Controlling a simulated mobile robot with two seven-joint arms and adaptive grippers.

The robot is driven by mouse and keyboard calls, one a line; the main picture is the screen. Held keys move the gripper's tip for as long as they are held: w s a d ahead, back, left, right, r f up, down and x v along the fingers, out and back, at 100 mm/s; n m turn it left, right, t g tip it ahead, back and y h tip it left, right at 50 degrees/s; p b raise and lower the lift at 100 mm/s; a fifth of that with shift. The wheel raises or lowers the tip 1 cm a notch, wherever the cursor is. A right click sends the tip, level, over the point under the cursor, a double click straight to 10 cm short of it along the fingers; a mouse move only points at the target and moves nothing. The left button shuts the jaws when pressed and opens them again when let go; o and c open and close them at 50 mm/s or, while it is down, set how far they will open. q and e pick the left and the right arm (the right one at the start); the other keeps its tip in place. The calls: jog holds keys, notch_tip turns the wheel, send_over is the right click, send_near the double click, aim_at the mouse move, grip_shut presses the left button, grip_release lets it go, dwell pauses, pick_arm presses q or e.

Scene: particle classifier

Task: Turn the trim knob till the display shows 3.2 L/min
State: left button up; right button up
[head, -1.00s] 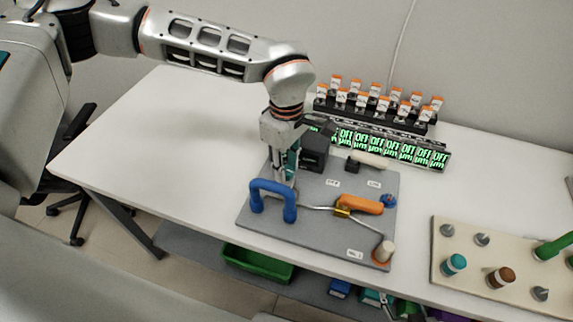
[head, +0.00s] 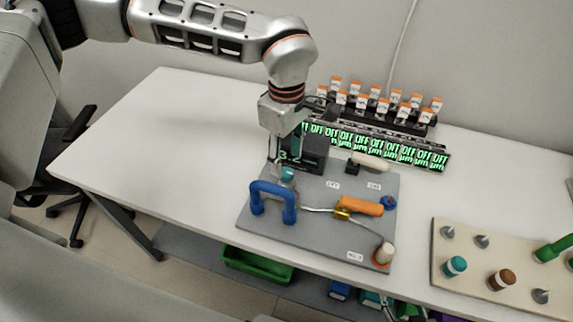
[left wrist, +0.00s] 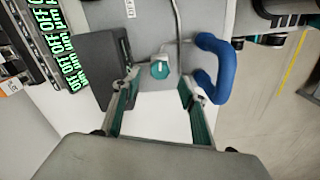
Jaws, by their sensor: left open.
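The trim knob (head: 287,174) is a small teal knob on the grey board, in front of the dark display box (head: 313,157). In the left wrist view the knob (left wrist: 159,69) shows as a teal faceted cap, free of the fingers. The display's lit face is partly covered by my gripper in the head view; digits that look like 3 and 2 show, and I cannot read it fully. My left gripper (head: 286,152) is open above the knob, pointing down. In the wrist view its fingers (left wrist: 160,80) stand apart on either side of the knob.
A blue arched handle (head: 272,198) stands close in front of the knob. An orange lever (head: 361,206) lies to the right on the grey board (head: 320,232). A row of green OFF displays (head: 400,152) is behind. A beige peg board (head: 470,262) is at the right. The table's left part is clear.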

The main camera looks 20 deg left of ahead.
aim_at(286, 172)
pick_arm(q)
notch_tip(286, 172, up, 8)
jog(key=shift+f, duration=0.15)
dwell(0.6)
